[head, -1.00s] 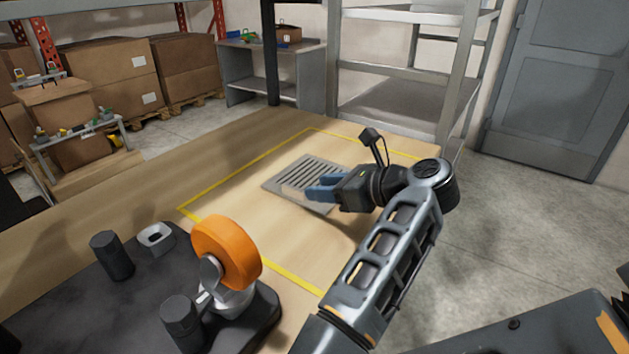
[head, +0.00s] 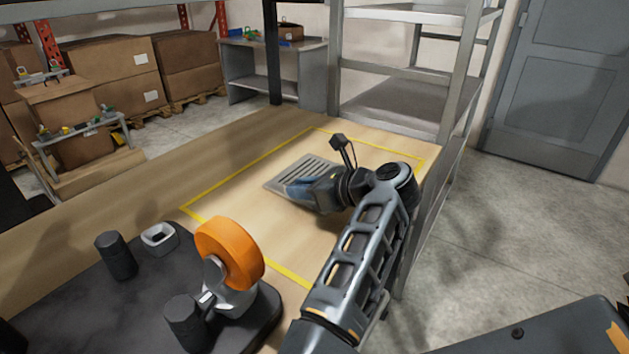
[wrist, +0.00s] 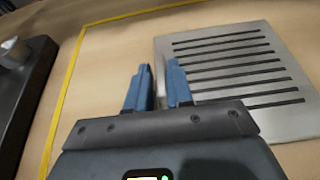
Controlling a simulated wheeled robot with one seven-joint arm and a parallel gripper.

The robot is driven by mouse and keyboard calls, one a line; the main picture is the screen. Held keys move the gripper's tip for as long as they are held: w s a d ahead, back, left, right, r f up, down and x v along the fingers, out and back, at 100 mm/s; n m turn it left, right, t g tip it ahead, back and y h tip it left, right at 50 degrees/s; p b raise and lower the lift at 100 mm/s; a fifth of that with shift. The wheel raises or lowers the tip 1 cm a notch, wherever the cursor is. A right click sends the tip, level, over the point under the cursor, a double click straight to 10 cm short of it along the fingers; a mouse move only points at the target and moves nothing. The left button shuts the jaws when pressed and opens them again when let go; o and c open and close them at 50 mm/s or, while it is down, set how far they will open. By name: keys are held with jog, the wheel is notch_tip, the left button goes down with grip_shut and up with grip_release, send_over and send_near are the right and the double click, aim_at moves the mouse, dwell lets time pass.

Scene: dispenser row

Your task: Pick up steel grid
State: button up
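The steel grid (head: 312,168) is a flat grey plate with dark parallel slots, lying on the wooden table inside a yellow outline. In the wrist view the steel grid (wrist: 235,68) fills the upper right. My gripper (head: 292,187) is at the near side of the grid, and its arm hides part of the plate. In the wrist view my gripper's blue fingers (wrist: 158,68) are apart with a gap between them. One plate edge appears in line with that gap. I cannot tell whether the fingers touch the plate.
A dark base with an orange wheel (head: 232,252) and black cylinders (head: 116,256) stands at the near left. The yellow outline (head: 250,180) encloses mostly clear table. A metal shelf rack (head: 405,100) stands behind, and stacked boxes (head: 110,75) are at the back left.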

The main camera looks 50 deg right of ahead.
grip_shut()
